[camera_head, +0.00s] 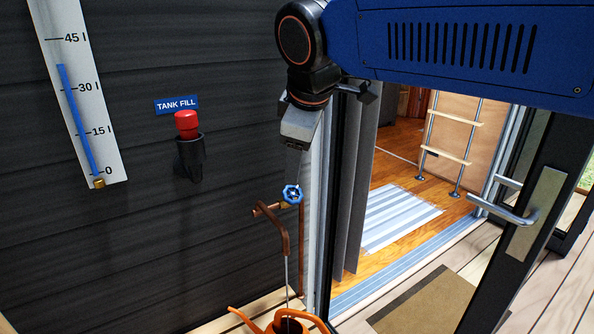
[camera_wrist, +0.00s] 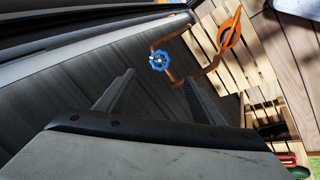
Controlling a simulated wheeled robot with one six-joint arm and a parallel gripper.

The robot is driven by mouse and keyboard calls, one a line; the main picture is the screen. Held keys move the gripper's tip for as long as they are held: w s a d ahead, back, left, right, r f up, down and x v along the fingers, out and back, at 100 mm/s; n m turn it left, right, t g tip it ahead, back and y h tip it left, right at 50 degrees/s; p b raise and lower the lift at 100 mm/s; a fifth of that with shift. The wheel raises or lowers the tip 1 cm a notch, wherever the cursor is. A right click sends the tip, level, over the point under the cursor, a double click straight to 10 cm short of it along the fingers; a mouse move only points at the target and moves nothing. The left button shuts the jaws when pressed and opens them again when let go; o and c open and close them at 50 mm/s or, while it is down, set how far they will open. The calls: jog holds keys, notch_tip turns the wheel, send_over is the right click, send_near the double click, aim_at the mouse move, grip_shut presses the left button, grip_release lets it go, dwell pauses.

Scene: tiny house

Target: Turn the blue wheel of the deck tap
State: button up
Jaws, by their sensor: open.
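The blue wheel (camera_head: 292,194) sits on a brown copper-coloured deck tap (camera_head: 284,236) beside the dark plank wall. My gripper (camera_head: 296,178) points down just above the wheel in the head view. In the wrist view my gripper (camera_wrist: 160,78) is open and empty, one finger on each side. The blue wheel (camera_wrist: 159,61) shows between and just beyond the fingertips. I cannot tell whether either finger touches it. A thin pale line, perhaps water, runs down from the tap's spout to an orange item (camera_head: 285,321) below.
A wall gauge (camera_head: 83,95) and a red-topped fitting (camera_head: 188,145) under a "TANK FILL" sign (camera_head: 177,104) are on the left. To the right are a grey curtain (camera_head: 358,165), an open doorway and a door handle (camera_head: 503,211). A brown mat (camera_head: 425,303) lies on the deck.

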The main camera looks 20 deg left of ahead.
jog(key=shift+v, duration=1.7)
dwell(6.3)
